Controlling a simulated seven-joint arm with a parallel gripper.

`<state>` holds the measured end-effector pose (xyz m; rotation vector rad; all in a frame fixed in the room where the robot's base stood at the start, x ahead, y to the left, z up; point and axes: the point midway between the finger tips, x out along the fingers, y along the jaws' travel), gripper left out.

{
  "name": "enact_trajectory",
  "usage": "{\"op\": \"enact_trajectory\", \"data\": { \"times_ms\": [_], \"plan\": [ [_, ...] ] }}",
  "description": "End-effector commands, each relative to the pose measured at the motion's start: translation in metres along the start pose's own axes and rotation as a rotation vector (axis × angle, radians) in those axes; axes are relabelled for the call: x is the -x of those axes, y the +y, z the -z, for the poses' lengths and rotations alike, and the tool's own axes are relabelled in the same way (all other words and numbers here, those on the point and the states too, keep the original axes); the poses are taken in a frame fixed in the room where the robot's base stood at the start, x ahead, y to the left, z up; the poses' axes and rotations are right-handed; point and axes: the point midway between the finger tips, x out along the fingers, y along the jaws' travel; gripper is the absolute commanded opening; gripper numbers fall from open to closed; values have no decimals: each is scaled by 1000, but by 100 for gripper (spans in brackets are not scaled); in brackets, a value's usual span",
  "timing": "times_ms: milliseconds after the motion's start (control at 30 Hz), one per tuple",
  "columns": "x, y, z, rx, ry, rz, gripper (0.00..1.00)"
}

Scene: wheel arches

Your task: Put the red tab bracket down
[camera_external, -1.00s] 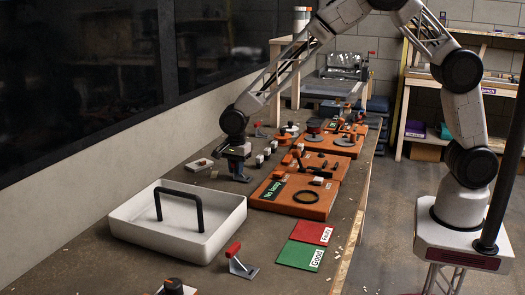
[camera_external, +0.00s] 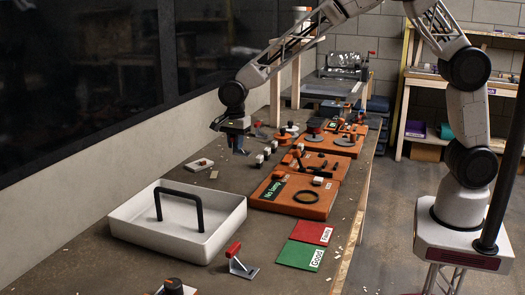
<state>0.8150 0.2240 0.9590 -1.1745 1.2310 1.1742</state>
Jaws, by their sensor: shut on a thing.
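My gripper (camera_external: 238,151) is at the back left of the bench, beyond the white tray, pointing down. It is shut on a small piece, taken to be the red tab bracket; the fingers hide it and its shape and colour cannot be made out. I cannot tell whether it touches the bench top (camera_external: 190,262). A similar bracket with a red tab (camera_external: 234,250) and a grey metal foot stands on the bench in front of the white tray. Another small red-topped piece (camera_external: 258,125) stands just beyond my gripper.
The white tray (camera_external: 125,229) with a black handle stands at the left. Orange boards (camera_external: 285,208) with black parts line the middle. A green mat (camera_external: 300,256) marked "Good" and a red mat (camera_external: 312,233) lie near the right edge. A small pale block (camera_external: 198,164) lies behind the tray.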

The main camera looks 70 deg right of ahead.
Motion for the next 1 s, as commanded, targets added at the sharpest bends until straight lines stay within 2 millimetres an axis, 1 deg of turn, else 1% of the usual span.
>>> {"op": "enact_trajectory", "data": {
  "times_ms": [467, 633, 767, 867, 1000],
  "plan": [
    [0, 0, 0, 0, 0, 0, 0],
    [0, -4, -8, 2, 0, 1, 0],
    [0, -9, -23, 7, 0, -1, 0],
    [2, -16, -41, 9, 0, 0, 0],
    [3, -28, -75, 16, 0, 0, 0]
  ]
}}
